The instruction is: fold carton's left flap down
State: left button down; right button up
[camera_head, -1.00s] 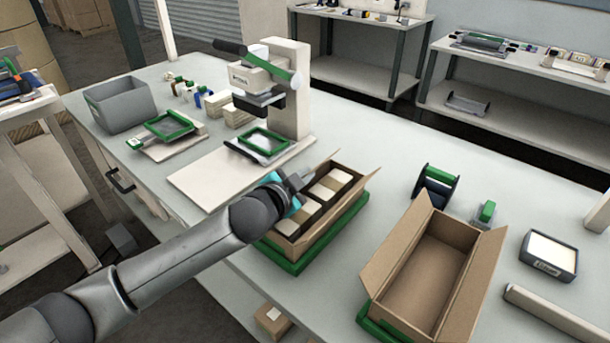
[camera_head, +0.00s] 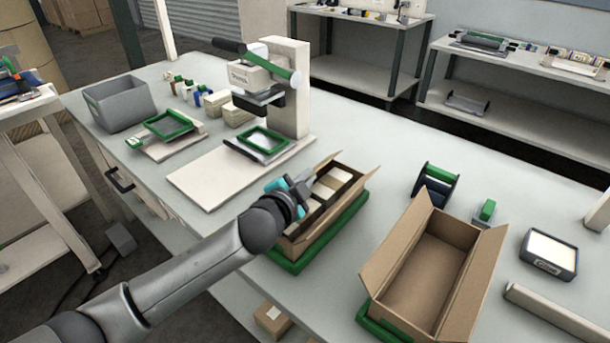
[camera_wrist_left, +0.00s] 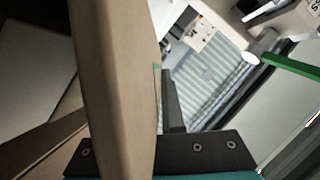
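The packed carton (camera_head: 348,207) is an open brown box on a green tray (camera_head: 290,265), holding several light and dark blocks. Its right flap leans outward. My left gripper (camera_head: 300,192) is at the carton's left side and hides much of the left flap in the head view. In the left wrist view, a brown cardboard panel (camera_wrist_left: 110,80) stands very close and crosses in front of the gripper's dark base. One dark finger (camera_wrist_left: 173,100) shows just right of this panel; the other finger is hidden. I cannot tell if the fingers press on it. My right gripper is not in view.
An empty open carton (camera_head: 425,270) stands to the right on another green tray. A press (camera_head: 288,85) stands behind the packed carton, with a pale board (camera_head: 205,180) at its left. A grey bin (camera_head: 120,103) is at the back left.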

pick_arm(q)
jog(key=shift+s+d+f+m+t+b, duration=0.25)
jog(key=shift+f+m+t+b, duration=0.15)
jog(key=shift+m, duration=0.4)
jog(key=c, duration=1)
grip_release()
jog(key=shift+w, duration=0.1)
jog(key=shift+c, duration=0.2)
jog(key=p+v, duration=0.2)
jog(key=v, duration=1.3)
jog(key=shift+r, duration=0.2)
jog(key=shift+d, duration=0.1)
